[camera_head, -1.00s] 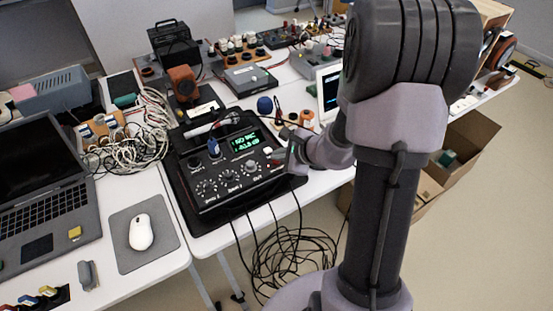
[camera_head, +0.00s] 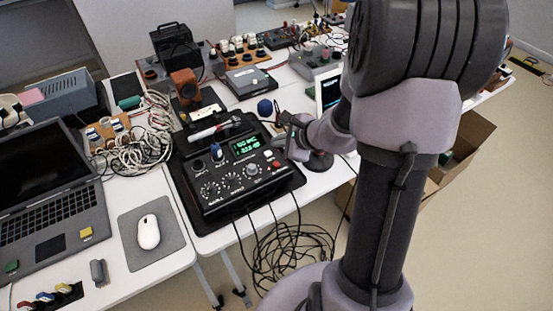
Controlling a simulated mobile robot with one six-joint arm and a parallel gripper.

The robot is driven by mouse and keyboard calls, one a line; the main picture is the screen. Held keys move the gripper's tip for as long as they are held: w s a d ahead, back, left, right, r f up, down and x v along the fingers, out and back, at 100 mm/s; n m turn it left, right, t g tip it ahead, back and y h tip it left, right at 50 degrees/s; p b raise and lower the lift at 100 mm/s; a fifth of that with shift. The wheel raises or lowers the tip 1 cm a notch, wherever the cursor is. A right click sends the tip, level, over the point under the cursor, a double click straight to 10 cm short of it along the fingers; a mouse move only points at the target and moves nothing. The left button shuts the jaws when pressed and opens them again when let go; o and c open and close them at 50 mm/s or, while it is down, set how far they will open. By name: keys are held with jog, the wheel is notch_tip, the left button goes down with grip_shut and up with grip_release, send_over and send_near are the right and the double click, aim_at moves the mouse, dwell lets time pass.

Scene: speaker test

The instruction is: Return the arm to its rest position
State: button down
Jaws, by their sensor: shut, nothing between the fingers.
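My arm (camera_head: 385,200) rises at the right of the view, and its upper links hide part of the table behind. My gripper (camera_head: 283,132) is at the left end of the grey wrist (camera_head: 325,136). It is shut and empty, just off the upper right corner of the black test device (camera_head: 240,205). The device has knobs, a red button (camera_head: 276,165) and a lit green display (camera_head: 246,146). The gripper appears apart from the device's front panel, though the exact gap cannot be told.
A laptop (camera_head: 45,200) and a white mouse (camera_head: 148,232) on a grey pad are at left. Tangled white cables (camera_head: 145,140) lie behind. A small screen (camera_head: 328,90) stands close behind the wrist. Black cables (camera_head: 290,250) hang below the table edge. Open floor is at right.

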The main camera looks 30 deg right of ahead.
dwell(0.3)
jog(key=s+a+r+n+g+y, duration=0.15)
jog(key=s+a+r+n, duration=0.25)
jog(key=a+r+n, duration=0.4)
jog(key=s+a+r+n+g+y, duration=0.15)
jog(key=s+a+r+n, duration=0.35)
jog(key=a, duration=0.5)
jog(key=s+r+n+h, duration=0.3)
jog(key=s+n, duration=0.3)
jog(key=s, duration=0.7)
jog(key=shift+s+r+n, duration=0.15)
jog(key=shift+r+n, duration=0.1)
jog(key=shift+n, duration=0.15)
